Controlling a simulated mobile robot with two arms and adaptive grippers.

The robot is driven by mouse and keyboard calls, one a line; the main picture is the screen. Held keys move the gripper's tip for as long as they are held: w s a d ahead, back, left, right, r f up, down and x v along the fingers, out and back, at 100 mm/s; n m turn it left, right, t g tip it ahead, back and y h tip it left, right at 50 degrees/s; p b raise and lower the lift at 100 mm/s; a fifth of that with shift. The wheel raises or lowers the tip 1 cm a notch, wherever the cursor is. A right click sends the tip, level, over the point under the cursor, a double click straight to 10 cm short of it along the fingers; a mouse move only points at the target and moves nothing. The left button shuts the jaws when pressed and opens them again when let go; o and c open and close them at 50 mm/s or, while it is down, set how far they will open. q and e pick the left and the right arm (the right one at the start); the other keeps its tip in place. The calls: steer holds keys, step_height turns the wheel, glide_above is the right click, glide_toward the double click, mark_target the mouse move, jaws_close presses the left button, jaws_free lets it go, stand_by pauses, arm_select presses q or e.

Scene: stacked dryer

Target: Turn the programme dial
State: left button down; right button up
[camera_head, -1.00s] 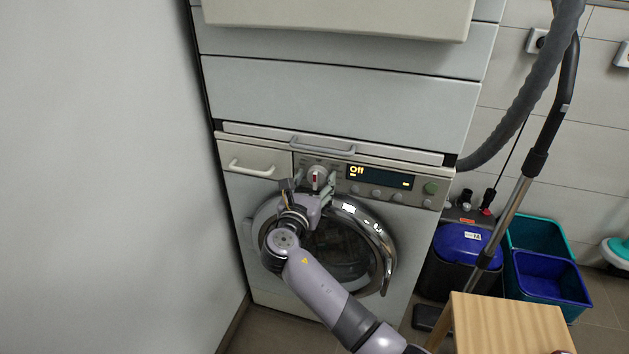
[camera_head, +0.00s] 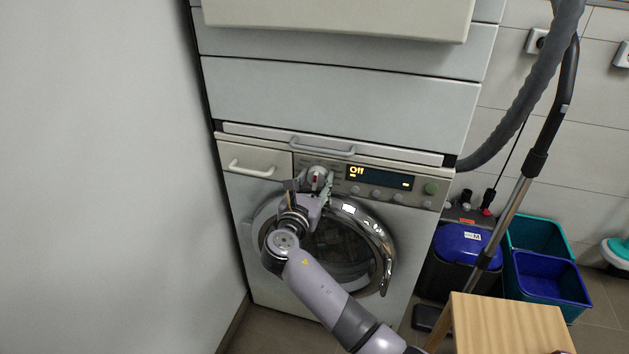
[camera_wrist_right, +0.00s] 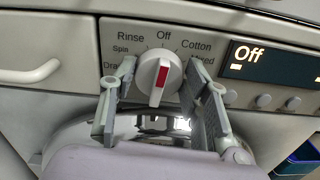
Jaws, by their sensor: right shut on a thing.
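The programme dial (camera_head: 317,174) is a round white knob with a red mark on the washing machine's panel, and it also shows in the right wrist view (camera_wrist_right: 149,84). The mark points up at about the Off label (camera_wrist_right: 163,35). Rinse and Spin are printed to its left, Cotton and Mixed to its right. The display (camera_wrist_right: 270,62) reads Off. My right gripper (camera_head: 311,186) is shut on the dial, with one finger on each side, as the wrist view shows (camera_wrist_right: 163,82). My left gripper is not in view.
The round glass door (camera_head: 345,245) lies below the panel, behind my right arm. A drawer handle (camera_head: 251,169) is left of the dial, and several buttons (camera_head: 375,193) are right of it. A wooden stool (camera_head: 510,325) and blue bin (camera_head: 462,245) stand at right.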

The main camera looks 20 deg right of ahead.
steer(key=m, duration=0.2)
steer(key=shift+m, duration=0.4)
steer(key=shift+f+m, duration=0.1)
steer(key=shift+m, duration=0.6)
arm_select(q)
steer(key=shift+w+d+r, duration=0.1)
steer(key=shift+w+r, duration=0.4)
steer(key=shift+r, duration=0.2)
arm_select(e)
steer(key=shift+m, duration=0.3)
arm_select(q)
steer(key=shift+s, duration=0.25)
arm_select(e)
steer(key=o, duration=1.1)
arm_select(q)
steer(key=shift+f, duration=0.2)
arm_select(e)
steer(key=shift+s, duration=0.15)
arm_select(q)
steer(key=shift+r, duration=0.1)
arm_select(e)
steer(key=v, duration=1.1)
steer(key=shift+s+a, duration=0.25)
steer(key=shift+s, duration=0.05)
